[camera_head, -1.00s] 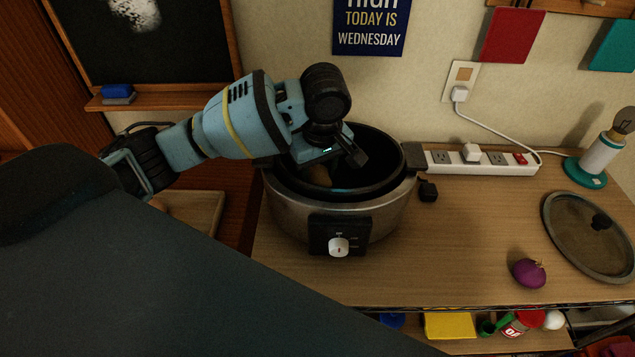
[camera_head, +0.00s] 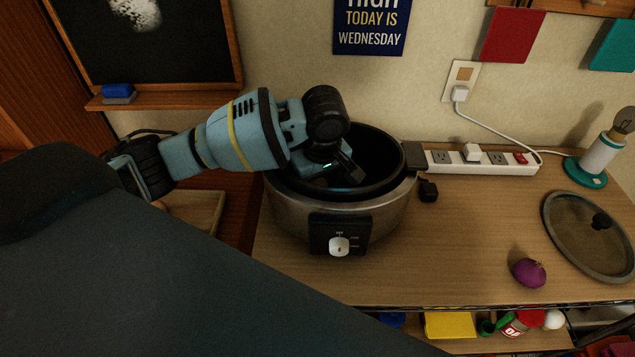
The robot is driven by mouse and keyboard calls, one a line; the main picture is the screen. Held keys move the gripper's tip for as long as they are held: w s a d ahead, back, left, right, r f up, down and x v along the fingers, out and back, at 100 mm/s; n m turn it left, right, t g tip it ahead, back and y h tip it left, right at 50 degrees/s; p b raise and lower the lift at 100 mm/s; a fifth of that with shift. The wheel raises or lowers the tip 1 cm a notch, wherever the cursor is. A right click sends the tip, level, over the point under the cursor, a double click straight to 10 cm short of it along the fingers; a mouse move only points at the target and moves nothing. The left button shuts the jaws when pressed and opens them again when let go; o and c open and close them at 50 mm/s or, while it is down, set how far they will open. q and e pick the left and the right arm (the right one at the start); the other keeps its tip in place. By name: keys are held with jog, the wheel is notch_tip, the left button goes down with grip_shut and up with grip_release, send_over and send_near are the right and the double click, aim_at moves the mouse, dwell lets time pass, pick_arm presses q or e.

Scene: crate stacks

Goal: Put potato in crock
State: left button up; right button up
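The crock (camera_head: 386,218) is a silver slow cooker with a dark inner pot and a white knob on its front. It stands uncovered on the wooden counter. My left gripper (camera_head: 340,182) reaches from the left over the rim, its fingers down inside the pot. The fingertips are partly hidden, so I cannot see whether they are open or shut. No potato shows now; the gripper and the pot wall hide part of the inside. My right gripper is not in view.
The crock's glass lid (camera_head: 577,245) lies at the right, near a purple onion (camera_head: 529,273). A power strip (camera_head: 490,161) and a lamp (camera_head: 601,155) stand along the wall. A wooden board (camera_head: 200,211) is at the left. The counter right of the crock is mostly clear.

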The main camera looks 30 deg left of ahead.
pick_arm(q)
jog(key=shift+r, duration=0.1)
notch_tip(320, 180, up, 12)
jog(key=d, duration=0.1)
jog(key=shift+s+d, duration=0.15)
jog(key=shift+s, duration=0.3)
